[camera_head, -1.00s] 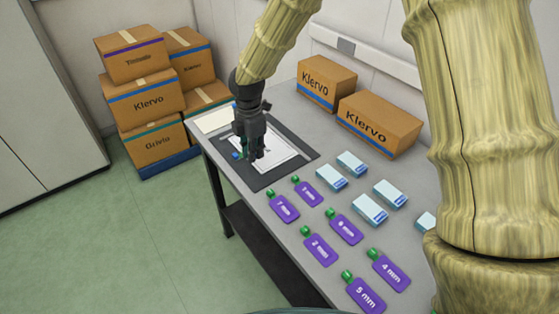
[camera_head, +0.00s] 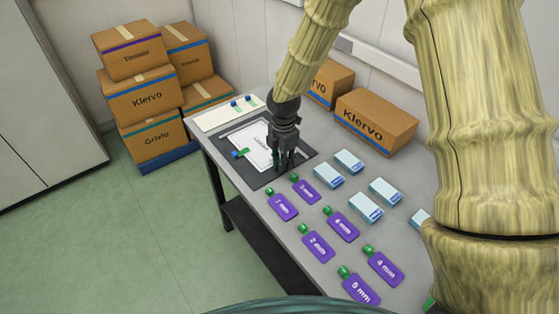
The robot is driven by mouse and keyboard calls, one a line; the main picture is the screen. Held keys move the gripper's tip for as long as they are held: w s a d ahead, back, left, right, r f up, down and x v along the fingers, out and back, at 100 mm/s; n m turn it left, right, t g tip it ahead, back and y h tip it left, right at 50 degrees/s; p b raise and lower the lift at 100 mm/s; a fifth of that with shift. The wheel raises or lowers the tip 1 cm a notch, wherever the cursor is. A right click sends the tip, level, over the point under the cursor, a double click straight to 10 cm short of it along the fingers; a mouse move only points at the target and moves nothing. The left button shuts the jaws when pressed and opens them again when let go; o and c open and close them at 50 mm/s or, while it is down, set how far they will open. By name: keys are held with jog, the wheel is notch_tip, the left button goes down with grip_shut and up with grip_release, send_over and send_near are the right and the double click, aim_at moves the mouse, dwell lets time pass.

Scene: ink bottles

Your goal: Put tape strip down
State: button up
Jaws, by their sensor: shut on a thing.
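My gripper (camera_head: 284,167) points down at the right part of the dark mat (camera_head: 262,181), by the right edge of the white paper sheet (camera_head: 252,145). It is shut on a tape strip, which is mostly hidden by the fingers. I cannot tell whether the strip touches the sheet or mat. One green strip with a blue end (camera_head: 240,153) lies at the sheet's left edge. More small green and blue strips (camera_head: 243,102) lie on a pale board (camera_head: 211,120) at the table's far left end.
Purple tags with green tops (camera_head: 318,243) and several pale blue boxes (camera_head: 366,207) cover the table's nearer part. Klervo cartons (camera_head: 375,122) stand along the wall. Stacked cartons (camera_head: 148,100) stand on the floor to the left.

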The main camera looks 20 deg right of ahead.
jog(key=shift+f, duration=0.1)
jog(key=shift+f, duration=0.15)
jog(key=o, duration=0.6)
jog(key=shift+o, duration=0.2)
notch_tip(320, 180, up, 12)
jog(key=b, duration=0.2)
dwell(0.4)
dwell(0.3)
